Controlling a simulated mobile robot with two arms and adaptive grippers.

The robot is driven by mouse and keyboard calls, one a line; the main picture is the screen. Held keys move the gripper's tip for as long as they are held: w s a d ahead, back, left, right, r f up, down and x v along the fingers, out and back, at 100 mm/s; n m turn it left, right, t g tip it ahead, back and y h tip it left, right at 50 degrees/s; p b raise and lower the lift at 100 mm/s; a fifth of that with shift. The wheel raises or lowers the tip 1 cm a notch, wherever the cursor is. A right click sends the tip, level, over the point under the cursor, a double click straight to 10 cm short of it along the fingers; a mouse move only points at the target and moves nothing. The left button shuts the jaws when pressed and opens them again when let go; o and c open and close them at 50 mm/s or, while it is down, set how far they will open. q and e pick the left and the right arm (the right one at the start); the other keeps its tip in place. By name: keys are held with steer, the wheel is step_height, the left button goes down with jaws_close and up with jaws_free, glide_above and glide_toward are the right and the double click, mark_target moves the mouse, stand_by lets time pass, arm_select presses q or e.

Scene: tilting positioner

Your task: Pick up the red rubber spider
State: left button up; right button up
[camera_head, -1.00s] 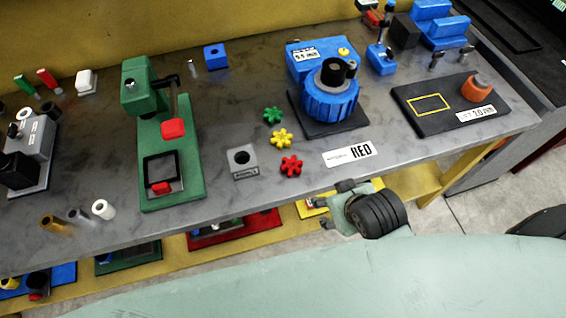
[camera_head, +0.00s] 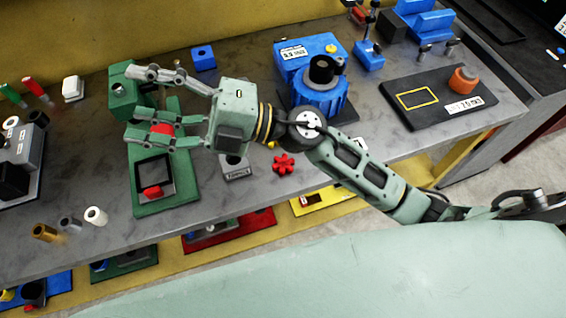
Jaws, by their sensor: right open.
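The red rubber spider (camera_head: 284,163), a small star-like piece with short legs, lies on the grey bench top below the blue round device. My right gripper (camera_head: 134,106) is open and empty, reaching in from the right with its fingers pointing left over the green press. The spider lies to the right of and below the gripper's palm, apart from the fingers, just below my wrist and forearm. A yellow spider (camera_head: 271,144) is mostly hidden behind my wrist; the green one is hidden. My left gripper is not in view.
The green press (camera_head: 168,202) stands under my fingers. A grey block with a hole (camera_head: 234,172) sits left of the spider. The blue rotary device (camera_head: 319,98) stands behind my forearm. A black board (camera_head: 425,117) lies at right. The bench's front edge is close below the spider.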

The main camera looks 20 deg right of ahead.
step_height(320, 180, down, 4)
steer(key=s+a+n+g+h, duration=0.2)
steer(key=s+n+g, duration=0.1)
steer(key=n+g, duration=0.1)
steer(key=n+g+h, duration=0.2)
steer(key=h, duration=1.7)
glide_above(282, 163)
step_height(282, 163, down, 21)
steer(key=shift+w+f, duration=0.15)
steer(key=shift+d+f, duration=0.2)
steer(key=shift+d, duration=0.15)
steer(key=shift+a+f+p, duration=0.1)
steer(key=shift+f+p, duration=0.35)
steer(key=shift+f, duration=0.4)
steer(key=f, duration=0.1)
steer(key=f+p, duration=0.1)
steer(key=f, duration=0.1)
steer(key=f+p, duration=0.1)
steer(key=shift+a+f, duration=0.25)
steer(key=shift+a, duration=0.05)
steer(key=shift+f, duration=0.6)
steer(key=c, duration=1.2)
steer(key=shift+r, duration=0.1)
